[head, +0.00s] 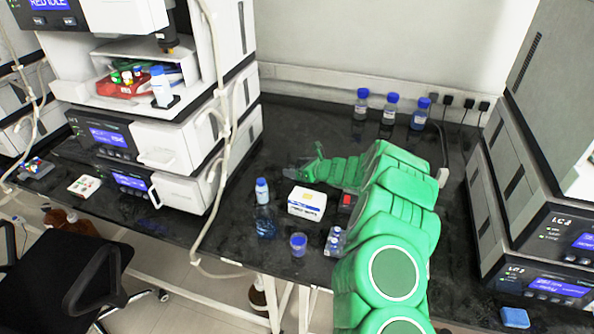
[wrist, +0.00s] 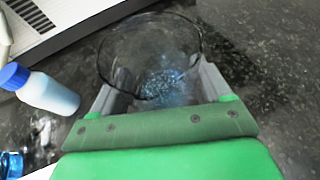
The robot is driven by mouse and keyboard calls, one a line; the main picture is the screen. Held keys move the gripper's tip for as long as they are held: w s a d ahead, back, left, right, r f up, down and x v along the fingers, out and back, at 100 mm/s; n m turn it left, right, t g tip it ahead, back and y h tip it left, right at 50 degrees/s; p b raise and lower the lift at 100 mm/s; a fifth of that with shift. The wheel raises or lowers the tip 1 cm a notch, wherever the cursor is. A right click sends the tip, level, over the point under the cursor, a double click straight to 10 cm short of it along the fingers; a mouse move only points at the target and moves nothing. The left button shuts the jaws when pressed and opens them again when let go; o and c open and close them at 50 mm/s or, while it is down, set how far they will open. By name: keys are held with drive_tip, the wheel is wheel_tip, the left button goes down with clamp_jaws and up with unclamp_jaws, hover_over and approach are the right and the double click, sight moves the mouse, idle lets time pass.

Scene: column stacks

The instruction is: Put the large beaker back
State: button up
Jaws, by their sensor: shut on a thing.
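The large beaker is clear glass with a wide round rim. In the wrist view the beaker (wrist: 150,50) sits between the two fingers of my gripper (wrist: 160,90), which is shut on it. In the head view my gripper (head: 308,170) is over the middle of the black bench, with the glass (head: 293,173) only faintly visible at its left. I cannot tell whether the beaker's base touches the bench.
A blue-capped white bottle (head: 262,191), blue-tinted glassware (head: 265,222), a white box (head: 307,203) and a small blue-lidded jar (head: 298,244) stand nearby. Instrument stacks (head: 160,140) flank the bench. Several blue-capped bottles (head: 390,108) stand at the back wall.

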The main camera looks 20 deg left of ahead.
drive_tip(key=shift+f, duration=0.6)
drive_tip(key=shift+f, duration=0.1)
drive_tip(key=o, duration=1.1)
drive_tip(key=shift+s+d+r, duration=0.15)
drive_tip(key=shift+d+r, duration=0.2)
drive_tip(key=shift+d, duration=0.1)
drive_tip(key=shift+v, duration=5.5)
drive_tip(key=shift+s+f, duration=0.1)
